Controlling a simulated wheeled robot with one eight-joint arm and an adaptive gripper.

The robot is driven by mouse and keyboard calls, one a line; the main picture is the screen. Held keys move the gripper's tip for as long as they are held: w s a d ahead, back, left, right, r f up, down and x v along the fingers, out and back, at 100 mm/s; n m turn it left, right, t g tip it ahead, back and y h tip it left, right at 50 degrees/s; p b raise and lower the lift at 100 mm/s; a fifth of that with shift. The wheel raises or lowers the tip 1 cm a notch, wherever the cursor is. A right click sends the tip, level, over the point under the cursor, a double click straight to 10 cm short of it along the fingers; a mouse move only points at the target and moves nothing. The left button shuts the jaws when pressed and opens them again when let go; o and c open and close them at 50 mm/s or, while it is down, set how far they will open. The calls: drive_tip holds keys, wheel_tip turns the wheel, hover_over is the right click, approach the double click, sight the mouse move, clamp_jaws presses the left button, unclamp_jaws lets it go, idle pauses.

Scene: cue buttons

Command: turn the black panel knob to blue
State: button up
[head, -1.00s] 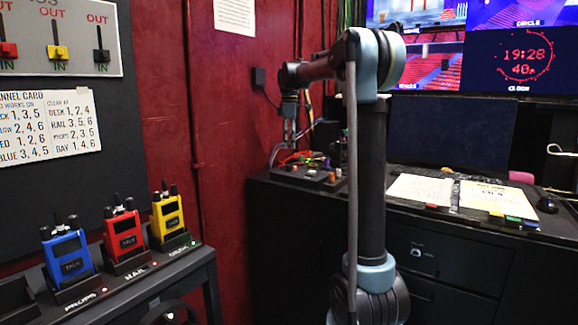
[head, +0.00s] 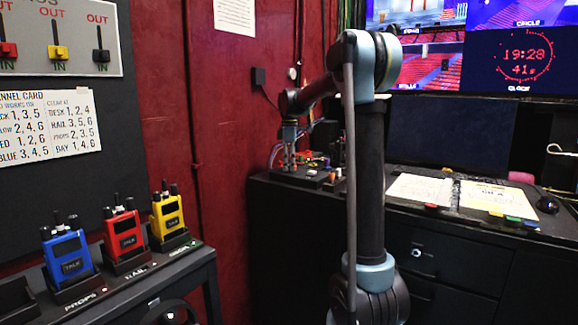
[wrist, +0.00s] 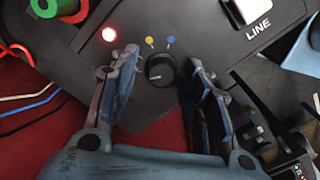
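The black panel knob (wrist: 160,69) shows in the wrist view as a round dial on a dark panel (wrist: 200,25). A pale pointer line on it can be made out, but its exact aim is hard to tell. A yellow dot (wrist: 150,41) and a blue dot (wrist: 170,40) sit just beyond it. My gripper (wrist: 158,72) is open, with one finger on each side of the knob and gaps on both sides. In the head view my gripper (head: 291,165) points down over the desk's back left corner, and the knob cannot be made out there.
A lit red lamp (wrist: 109,34) is left of the knob. Green and red tape rolls (wrist: 55,8) lie at the upper left. A "LINE" label (wrist: 259,31) is at the upper right. Blue, red and yellow radios (head: 122,238) stand on a shelf at left.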

clamp_jaws()
drive_tip(key=m, duration=0.5)
drive_tip(key=shift+w+m, duration=0.15)
drive_tip(key=shift+m, duration=0.25)
drive_tip(key=m, duration=1.1)
drive_tip(key=shift+d+m, duration=0.1)
drive_tip(key=shift+m, duration=0.3)
drive_tip(key=m, duration=0.6)
drive_tip(key=shift+m, duration=0.3)
